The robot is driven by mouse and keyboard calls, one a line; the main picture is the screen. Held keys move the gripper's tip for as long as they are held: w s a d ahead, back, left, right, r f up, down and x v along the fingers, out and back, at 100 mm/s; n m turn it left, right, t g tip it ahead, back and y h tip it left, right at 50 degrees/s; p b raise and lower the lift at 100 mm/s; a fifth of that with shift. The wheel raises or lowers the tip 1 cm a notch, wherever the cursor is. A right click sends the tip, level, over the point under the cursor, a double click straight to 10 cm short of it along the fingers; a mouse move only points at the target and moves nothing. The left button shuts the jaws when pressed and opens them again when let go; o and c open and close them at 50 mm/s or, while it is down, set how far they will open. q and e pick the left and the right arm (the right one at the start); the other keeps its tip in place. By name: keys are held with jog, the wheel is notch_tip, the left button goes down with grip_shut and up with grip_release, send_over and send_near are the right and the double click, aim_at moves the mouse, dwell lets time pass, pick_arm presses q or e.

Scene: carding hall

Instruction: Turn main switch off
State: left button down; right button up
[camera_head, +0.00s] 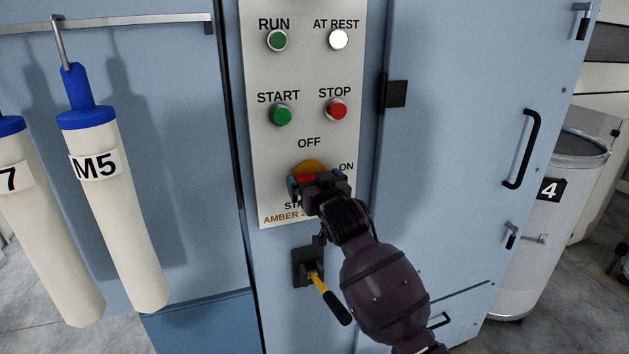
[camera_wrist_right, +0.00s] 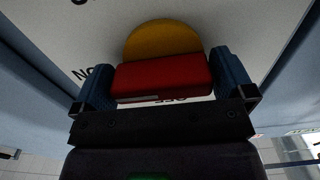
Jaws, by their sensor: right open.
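The main switch is a yellow disc (camera_head: 309,167) with a red handle (camera_head: 304,180), low on the pale control panel (camera_head: 262,180). OFF is printed above it and ON to its right. The red handle lies roughly level, partly hidden by my gripper. My right gripper (camera_head: 318,185) is at the switch with its jaws open. In the right wrist view, the red handle (camera_wrist_right: 163,78) sits between the two blue fingertips, with the yellow disc (camera_wrist_right: 162,40) behind it. Small gaps at its ends are hard to judge, so I cannot tell contact. My left gripper is out of view.
Above the switch are green START (camera_head: 281,115) and red STOP (camera_head: 337,109) buttons and a white AT REST lamp (camera_head: 338,40). A yellow-and-black lever (camera_head: 331,300) sticks out below. White tubes (camera_head: 122,210) hang at left. A door handle (camera_head: 525,150) juts out at right.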

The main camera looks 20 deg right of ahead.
jog(key=shift+c, duration=0.5)
jog(key=c, duration=0.5)
jog(key=n, duration=0.4)
jog(key=shift+n, duration=0.4)
jog(key=n, duration=0.4)
jog(key=shift+r+n, duration=0.1)
jog(key=shift+n, duration=0.2)
jog(key=n, duration=0.4)
jog(key=shift+a, duration=0.1)
jog(key=shift+n, duration=2.2)
jog(key=shift+a, duration=0.1)
